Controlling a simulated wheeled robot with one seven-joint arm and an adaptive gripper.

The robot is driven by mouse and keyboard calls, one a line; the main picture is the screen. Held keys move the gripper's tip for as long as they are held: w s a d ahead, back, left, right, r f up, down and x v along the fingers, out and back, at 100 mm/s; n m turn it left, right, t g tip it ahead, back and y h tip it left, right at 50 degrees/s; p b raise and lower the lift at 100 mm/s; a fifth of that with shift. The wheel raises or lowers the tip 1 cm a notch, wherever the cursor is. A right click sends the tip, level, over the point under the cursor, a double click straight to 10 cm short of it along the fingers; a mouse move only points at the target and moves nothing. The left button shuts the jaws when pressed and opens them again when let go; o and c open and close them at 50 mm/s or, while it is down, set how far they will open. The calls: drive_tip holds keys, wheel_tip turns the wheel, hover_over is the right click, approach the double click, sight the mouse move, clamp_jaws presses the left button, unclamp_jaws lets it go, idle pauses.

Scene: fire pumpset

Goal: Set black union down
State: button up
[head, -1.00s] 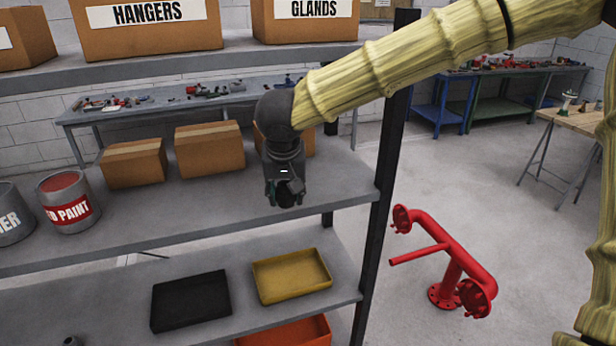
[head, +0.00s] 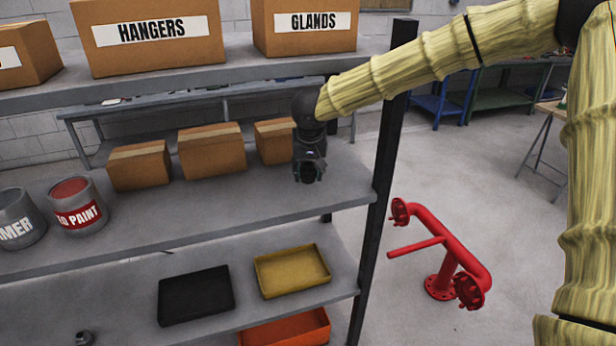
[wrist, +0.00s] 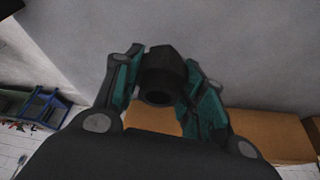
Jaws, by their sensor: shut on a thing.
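My gripper (head: 309,172) hangs over the right part of the middle shelf (head: 240,205) in the head view, pointing down. It is shut on the black union (wrist: 162,76), a dark hexagonal piece with a round opening, which shows between the teal finger pads in the wrist view. In the head view the union is dark against the dark fingers and hard to make out. The union appears to be above the shelf surface, but I cannot tell the exact gap.
Cardboard boxes (head: 212,150) stand behind, left of my gripper. Paint cans (head: 78,205) are at the left. A black tray (head: 196,295) and a yellow tray (head: 292,271) lie on the shelf below, with an orange tray (head: 285,330) lower. A black post (head: 383,170) stands right.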

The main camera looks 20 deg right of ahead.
sight(308, 179)
drive_tip(key=f, duration=0.1)
drive_tip(key=f+p, duration=0.1)
drive_tip(key=f, duration=0.1)
drive_tip(key=shift+w+d+f+p, duration=0.1)
drive_tip(key=shift+w+f+p, duration=0.1)
drive_tip(key=shift+f+p, duration=0.1)
drive_tip(key=shift+r, duration=0.1)
drive_tip(key=shift+s, duration=0.1)
drive_tip(key=o, duration=1.3)
drive_tip(key=shift+f, duration=0.2)
drive_tip(key=shift+r, duration=0.15)
